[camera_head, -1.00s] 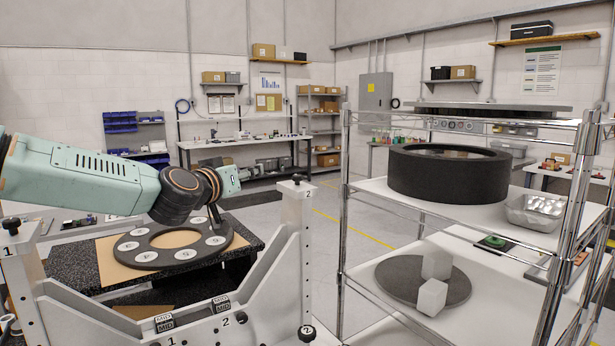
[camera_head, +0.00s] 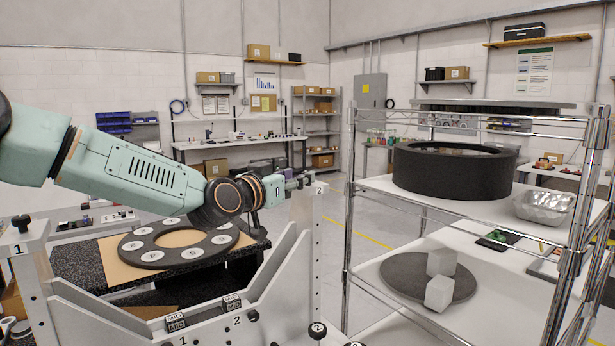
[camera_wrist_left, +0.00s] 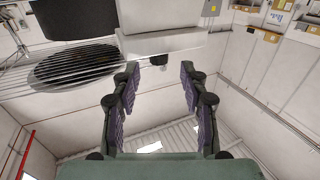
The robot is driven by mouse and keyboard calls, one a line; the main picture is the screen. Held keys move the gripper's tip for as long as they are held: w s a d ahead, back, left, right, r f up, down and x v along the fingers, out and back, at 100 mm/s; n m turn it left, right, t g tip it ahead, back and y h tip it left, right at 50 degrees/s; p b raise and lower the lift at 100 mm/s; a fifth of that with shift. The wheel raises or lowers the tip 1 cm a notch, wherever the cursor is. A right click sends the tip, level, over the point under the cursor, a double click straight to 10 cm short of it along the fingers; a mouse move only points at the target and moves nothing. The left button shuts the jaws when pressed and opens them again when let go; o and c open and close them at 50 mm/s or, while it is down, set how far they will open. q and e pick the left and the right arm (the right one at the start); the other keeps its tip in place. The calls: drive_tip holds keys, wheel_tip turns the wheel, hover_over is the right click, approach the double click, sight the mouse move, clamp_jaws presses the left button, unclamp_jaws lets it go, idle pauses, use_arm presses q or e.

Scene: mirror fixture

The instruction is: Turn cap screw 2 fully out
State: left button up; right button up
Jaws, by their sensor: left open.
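The white fixture has a right post (camera_head: 305,225) marked 2, with a black cap screw on its top. In the head view my left gripper (camera_head: 297,182) is at the top of this post, and its fingers largely hide the screw. In the left wrist view the dark screw head (camera_wrist_left: 158,60) shows against the pale post end (camera_wrist_left: 160,42), just beyond and between the fingertips. My left gripper (camera_wrist_left: 157,76) is open and empty, one finger on each side of the screw's line. I see no contact. My right gripper is not in view.
A left post (camera_head: 22,240) marked 1 carries another black screw (camera_head: 20,223). A dark ring plate with numbered discs (camera_head: 155,256) lies on the table behind the fixture. A wire rack (camera_head: 349,220) with a black drum (camera_head: 453,172) stands close on the right.

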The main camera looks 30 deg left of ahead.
sight(304, 172)
use_arm(q)
drive_tip(key=w, duration=0.2)
drive_tip(key=shift+w+d+r, duration=0.2)
drive_tip(key=shift+w+d, duration=0.1)
drive_tip(key=shift+w, duration=0.05)
drive_tip(key=shift+w+a+p, duration=0.35)
drive_tip(key=shift+w+p, duration=0.05)
drive_tip(key=shift+w, duration=0.3)
drive_tip(key=shift+w+f, duration=0.2)
drive_tip(key=shift+w, duration=0.3)
drive_tip(key=shift+w+d, duration=0.1)
drive_tip(key=shift+w, duration=0.05)
drive_tip(key=shift+d+r, duration=0.1)
drive_tip(key=shift+d, duration=0.1)
drive_tip(key=shift+s+a+r, duration=0.1)
drive_tip(key=shift+s+a, duration=0.05)
drive_tip(key=shift+s, duration=0.15)
drive_tip(key=shift+c, duration=1.3)
drive_tip(key=shift+w+a, duration=0.1)
drive_tip(key=shift+a, duration=0.05)
drive_tip(key=shift+c, duration=1.4)
clamp_jaws()
